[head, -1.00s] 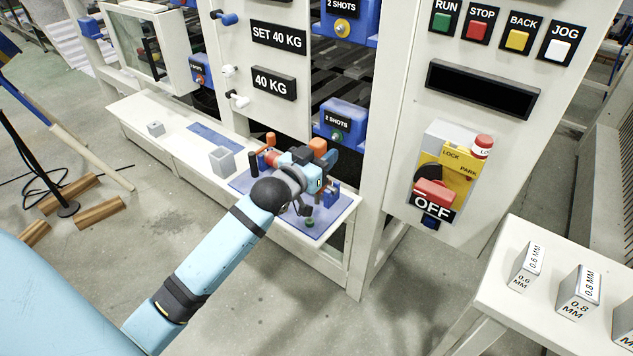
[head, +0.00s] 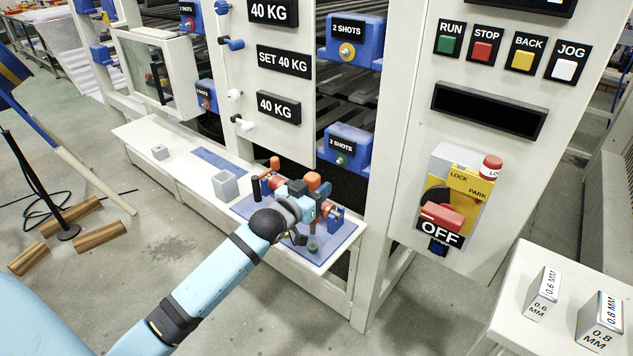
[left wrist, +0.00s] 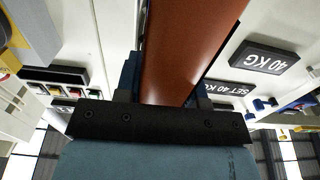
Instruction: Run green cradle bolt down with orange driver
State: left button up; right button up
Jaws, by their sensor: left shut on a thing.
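My left gripper (head: 312,196) is over the blue mat (head: 292,254) on the low white bench. It is shut on the orange driver (head: 313,180), whose orange body also fills the space between the fingers in the left wrist view (left wrist: 185,50). The driver's tip is hidden in the head view. A small green piece (head: 313,248), which looks like the green bolt, stands on the mat's near side, below and apart from the gripper. Blue cradle uprights (head: 335,215) stand just right of the gripper, partly covered by it. My right gripper is out of view.
The press frame (head: 377,200) rises close on the right. The OFF switch panel (head: 445,205) is beyond it. Marked metal blocks (head: 601,320) sit on a separate table.

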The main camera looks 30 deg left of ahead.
pick_arm(q)
jog(key=shift+f, duration=0.95)
jog(key=shift+f+b, duration=0.4)
jog(key=shift+f, duration=0.7)
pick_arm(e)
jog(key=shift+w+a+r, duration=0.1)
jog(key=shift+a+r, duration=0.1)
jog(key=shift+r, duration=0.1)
pick_arm(q)
jog(key=shift+p, duration=0.75)
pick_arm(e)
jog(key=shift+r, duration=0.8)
pick_arm(q)
jog(key=shift+f, duration=0.95)
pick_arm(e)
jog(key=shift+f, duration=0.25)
pick_arm(q)
jog(key=shift+s+f+b, duration=0.1)
jog(key=shift+f+b, duration=0.25)
jog(key=shift+r, duration=0.1)
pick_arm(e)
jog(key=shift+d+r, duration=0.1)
